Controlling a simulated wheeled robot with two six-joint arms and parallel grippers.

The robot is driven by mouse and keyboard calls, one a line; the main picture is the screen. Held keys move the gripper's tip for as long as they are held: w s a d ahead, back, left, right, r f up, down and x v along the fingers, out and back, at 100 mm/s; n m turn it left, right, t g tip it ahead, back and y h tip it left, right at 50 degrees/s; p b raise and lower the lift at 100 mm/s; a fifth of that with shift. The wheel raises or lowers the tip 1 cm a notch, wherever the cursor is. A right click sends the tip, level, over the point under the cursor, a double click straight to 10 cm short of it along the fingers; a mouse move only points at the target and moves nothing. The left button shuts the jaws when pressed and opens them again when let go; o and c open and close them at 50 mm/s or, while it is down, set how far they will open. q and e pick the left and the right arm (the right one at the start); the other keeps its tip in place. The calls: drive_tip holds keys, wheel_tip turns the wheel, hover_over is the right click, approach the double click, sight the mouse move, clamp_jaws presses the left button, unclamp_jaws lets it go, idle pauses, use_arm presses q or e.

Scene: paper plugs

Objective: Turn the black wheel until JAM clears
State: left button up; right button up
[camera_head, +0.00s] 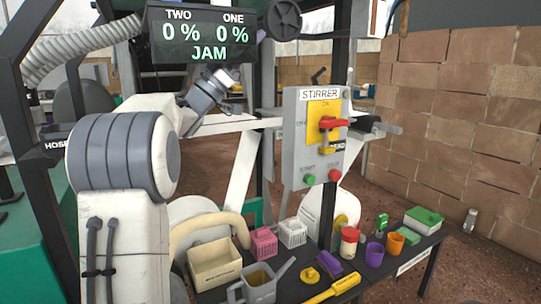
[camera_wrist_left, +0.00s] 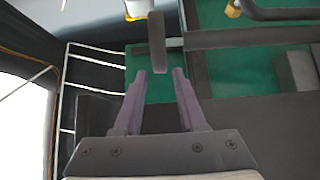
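The black wheel (camera_head: 283,18) is at the top of the head view, just right of the dark display (camera_head: 202,38). The display reads "TWO 0 %", "ONE 0 %" and "JAM". A small purple fingertip (camera_head: 261,35) shows beside the wheel. In the left wrist view, my left gripper (camera_wrist_left: 160,76) has its fingers apart with nothing between them. A dark upright bar (camera_wrist_left: 157,42) lies just beyond the tips; I cannot tell if it is the wheel seen edge-on. I do not see my right gripper.
A grey STIRRER panel (camera_head: 296,155) with a red-handled switch stands right of centre. Below, a dark table (camera_head: 398,262) holds boxes, a jug, cups and other small items. A brick wall (camera_head: 455,105) closes the right side. A dark post (camera_head: 341,60) rises behind the panel.

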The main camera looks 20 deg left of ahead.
use_arm(q)
drive_tip(key=w+d+f+n+g+y, duration=0.1)
drive_tip(key=f+n+y, duration=0.5)
drive_tip(key=f, duration=0.8)
drive_tip(key=w+d+f+n+g+y, duration=0.1)
drive_tip(key=w+f+n+g+y, duration=0.3)
drive_tip(key=f+y, duration=0.8)
drive_tip(key=shift+w+d+f+n+p, duration=0.35)
drive_tip(key=shift+f+n, duration=0.55)
drive_tip(key=shift+f, duration=0.55)
drive_tip(key=shift+a, duration=0.1)
